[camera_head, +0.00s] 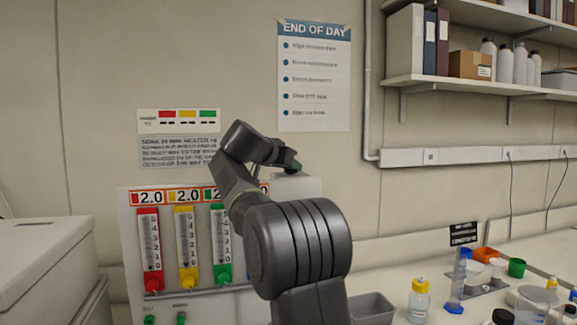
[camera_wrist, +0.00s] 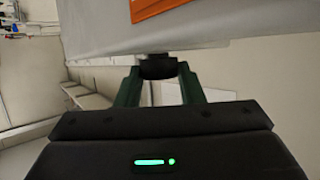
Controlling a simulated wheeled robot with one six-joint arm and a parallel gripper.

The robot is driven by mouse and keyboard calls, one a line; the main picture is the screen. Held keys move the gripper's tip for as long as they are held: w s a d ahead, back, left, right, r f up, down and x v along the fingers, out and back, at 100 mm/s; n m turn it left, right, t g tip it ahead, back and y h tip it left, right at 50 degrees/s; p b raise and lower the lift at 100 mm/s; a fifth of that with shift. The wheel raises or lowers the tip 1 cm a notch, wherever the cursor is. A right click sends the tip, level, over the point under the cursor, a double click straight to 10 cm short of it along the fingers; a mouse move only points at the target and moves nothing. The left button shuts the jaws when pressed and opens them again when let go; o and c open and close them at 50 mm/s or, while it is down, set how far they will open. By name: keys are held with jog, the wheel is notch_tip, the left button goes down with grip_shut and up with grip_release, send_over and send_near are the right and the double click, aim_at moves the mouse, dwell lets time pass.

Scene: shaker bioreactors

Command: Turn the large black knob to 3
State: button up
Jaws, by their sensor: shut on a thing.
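The large black knob (camera_wrist: 158,63) sits on the edge of a pale grey surface in the wrist view. My gripper (camera_wrist: 158,73) has its two dark green fingers on either side of the knob, shut on it. The knob's scale and pointer are not readable here, so its setting cannot be told.
The panel has red (camera_head: 149,250), yellow (camera_head: 187,248) and green (camera_head: 220,245) flow tubes under 2.0 labels. A pale box (camera_head: 45,255) stands at the left.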

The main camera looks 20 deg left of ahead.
jog(key=o, duration=1)
jog(key=b+v, duration=0.2)
jog(key=v, duration=1.2)
jog(key=shift+w, duration=0.1)
